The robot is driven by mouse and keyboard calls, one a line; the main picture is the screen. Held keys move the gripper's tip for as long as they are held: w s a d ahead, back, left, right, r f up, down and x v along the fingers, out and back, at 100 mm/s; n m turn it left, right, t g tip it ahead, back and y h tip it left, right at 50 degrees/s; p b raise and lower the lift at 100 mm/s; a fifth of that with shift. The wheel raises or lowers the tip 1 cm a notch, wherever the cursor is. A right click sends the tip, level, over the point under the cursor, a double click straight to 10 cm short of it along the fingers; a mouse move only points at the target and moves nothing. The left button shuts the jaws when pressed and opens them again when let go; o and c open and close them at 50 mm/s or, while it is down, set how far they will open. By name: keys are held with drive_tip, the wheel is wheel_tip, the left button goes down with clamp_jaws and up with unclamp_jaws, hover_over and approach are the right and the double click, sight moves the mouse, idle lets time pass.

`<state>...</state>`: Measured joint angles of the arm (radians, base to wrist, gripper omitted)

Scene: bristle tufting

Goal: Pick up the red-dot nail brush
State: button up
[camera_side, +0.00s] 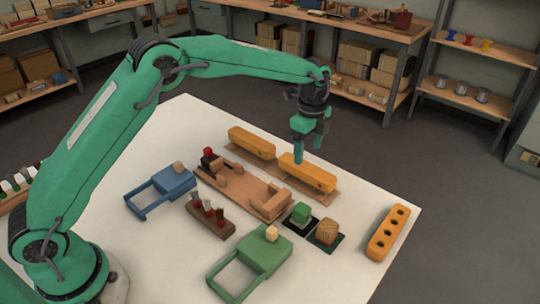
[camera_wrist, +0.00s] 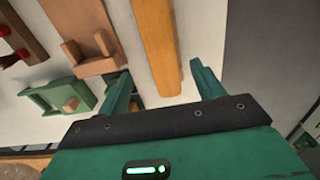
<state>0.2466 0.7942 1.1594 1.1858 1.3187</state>
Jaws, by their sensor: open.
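No brush with a clear red dot can be made out. A wooden block (camera_side: 327,231) with a reddish side stands on a dark mat in the side view, and a green block (camera_side: 300,213) stands on another mat beside it. My gripper (camera_side: 308,147) is open, pointing down above a yellow-orange bar (camera_side: 307,173). In the wrist view my open gripper (camera_wrist: 161,70) has a yellow-orange bar (camera_wrist: 158,42) showing between and beyond its fingers, with nothing held.
A wooden fixture (camera_side: 240,186) lies mid-table. A blue frame (camera_side: 160,190), a green frame (camera_side: 250,258) and a brown rack (camera_side: 210,217) with several upright pieces lie nearer. Another orange bar (camera_side: 251,142) lies behind; a holed yellow bar (camera_side: 388,232) is at right. The near-right white tabletop is clear.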

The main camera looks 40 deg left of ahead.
sight(307, 167)
drive_tip(key=shift+w+f, duration=0.15)
drive_tip(key=shift+f, duration=3.85)
drive_tip(key=shift+r, duration=0.1)
drive_tip(key=c, duration=1.2)
